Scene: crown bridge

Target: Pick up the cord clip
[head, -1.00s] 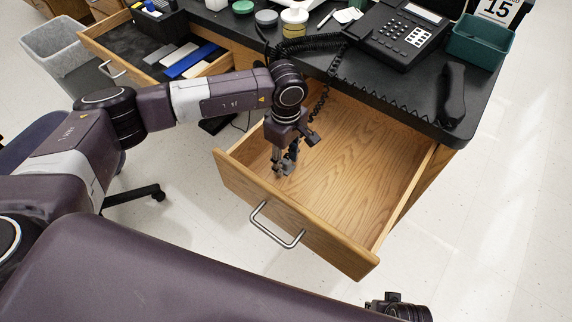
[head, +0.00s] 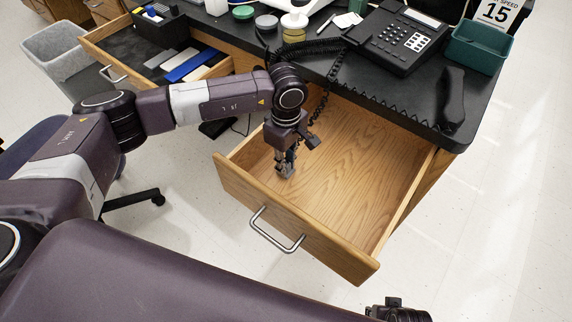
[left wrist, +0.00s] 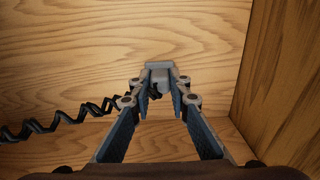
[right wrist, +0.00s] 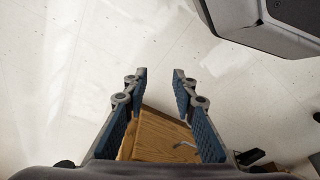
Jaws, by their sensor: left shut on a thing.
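The cord clip (left wrist: 159,72) is a small grey block in the left wrist view, at the fingertips. My left gripper (left wrist: 158,88) is shut on it, low inside the open wooden drawer. In the head view my left gripper (head: 285,170) points down near the drawer's left side, and the clip cannot be made out clearly there. My right gripper (right wrist: 160,80) is open and empty in the right wrist view, over the floor and away from the clip.
The drawer (head: 360,165) is otherwise bare, with walls around my left gripper. A coiled black cord (left wrist: 55,123) runs close to the left finger. A telephone (head: 398,38), its handset (head: 453,95) and a teal bin (head: 475,48) are on the black desktop.

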